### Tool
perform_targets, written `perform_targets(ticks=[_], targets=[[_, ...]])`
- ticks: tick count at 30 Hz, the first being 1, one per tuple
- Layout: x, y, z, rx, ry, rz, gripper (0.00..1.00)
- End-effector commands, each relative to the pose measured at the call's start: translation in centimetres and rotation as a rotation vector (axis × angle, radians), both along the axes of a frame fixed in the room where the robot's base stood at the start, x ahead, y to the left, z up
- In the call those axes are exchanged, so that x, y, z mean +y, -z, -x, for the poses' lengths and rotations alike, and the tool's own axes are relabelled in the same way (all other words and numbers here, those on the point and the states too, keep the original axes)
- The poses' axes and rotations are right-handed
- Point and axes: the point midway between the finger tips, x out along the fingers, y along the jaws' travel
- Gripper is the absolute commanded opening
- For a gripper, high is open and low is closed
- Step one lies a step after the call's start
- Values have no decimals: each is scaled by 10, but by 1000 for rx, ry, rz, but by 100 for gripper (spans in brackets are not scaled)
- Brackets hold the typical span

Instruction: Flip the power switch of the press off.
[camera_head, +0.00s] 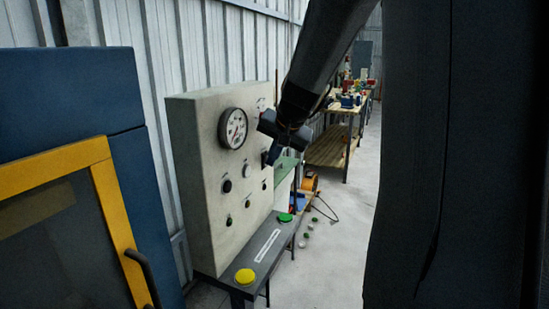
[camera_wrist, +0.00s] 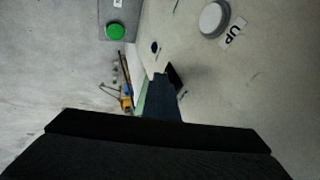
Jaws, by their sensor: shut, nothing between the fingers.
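The press's control panel (camera_head: 210,200) is a pale upright box with a dial, knobs and small labels. A dark switch-like part (camera_head: 264,159) sits on its face, partly behind my gripper (camera_head: 274,155). My gripper is shut and empty, with its blue fingers pointing down close to the panel. In the wrist view the shut fingertips (camera_wrist: 158,80) lie beside a small black part (camera_wrist: 177,75) on the panel, which looks like the switch lever. I cannot tell whether they touch, or which way the switch is set.
A round gauge (camera_head: 233,128) is left of my gripper. A grey ledge (camera_head: 262,249) below the panel carries a yellow button (camera_head: 245,276) and a green button (camera_head: 285,217). A blue cabinet with a yellow-framed door (camera_head: 118,215) stands left. A workbench (camera_head: 333,147) stands behind; floor at right is open.

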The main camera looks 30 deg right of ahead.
Motion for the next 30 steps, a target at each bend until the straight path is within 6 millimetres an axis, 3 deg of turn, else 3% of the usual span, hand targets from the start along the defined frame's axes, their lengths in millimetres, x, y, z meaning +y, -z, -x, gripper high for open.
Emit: perform_targets(ticks=[30], targets=[[1, -16, -2, -3, -1, -1, 0]])
